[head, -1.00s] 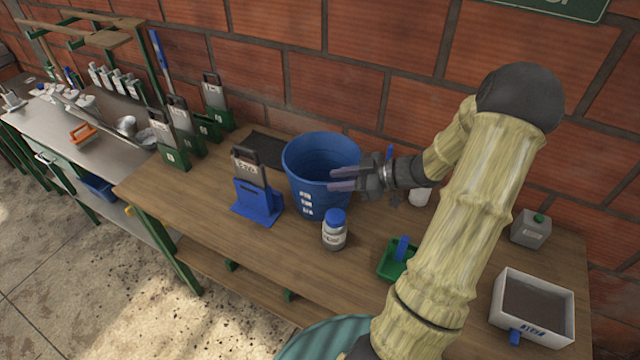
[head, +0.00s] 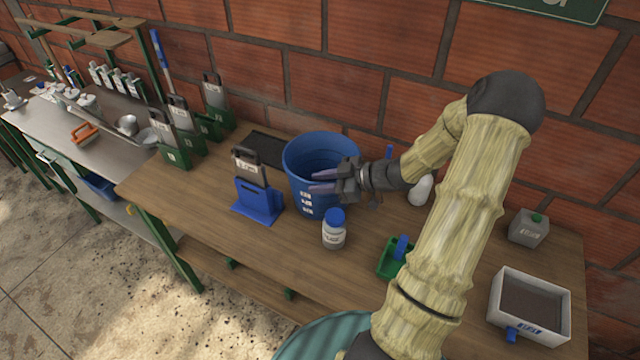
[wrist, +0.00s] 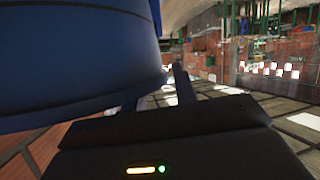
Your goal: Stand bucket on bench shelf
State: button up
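The blue bucket (head: 304,185) stands upright on the wooden bench top, its open mouth facing up and white marks on its front. My gripper (head: 318,182) is at the bucket's right front side, fingers pointing left, with a gap showing between them. I cannot tell whether a finger touches the wall. In the wrist view the bucket (wrist: 70,60) fills the upper left, close to the gripper (wrist: 180,85), and no wall shows clamped between the fingers. The bench shelf (head: 215,259) is the lower board under the bench top, partly hidden by the top and my arm.
A white jar with blue lid (head: 334,232) stands just in front of the bucket. A blue holder (head: 258,203) is to its left, a green tray (head: 392,259) and a white bottle (head: 421,190) to its right. A white bin (head: 530,307) sits at the right end.

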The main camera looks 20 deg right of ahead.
grip_shut()
dwell(1.4)
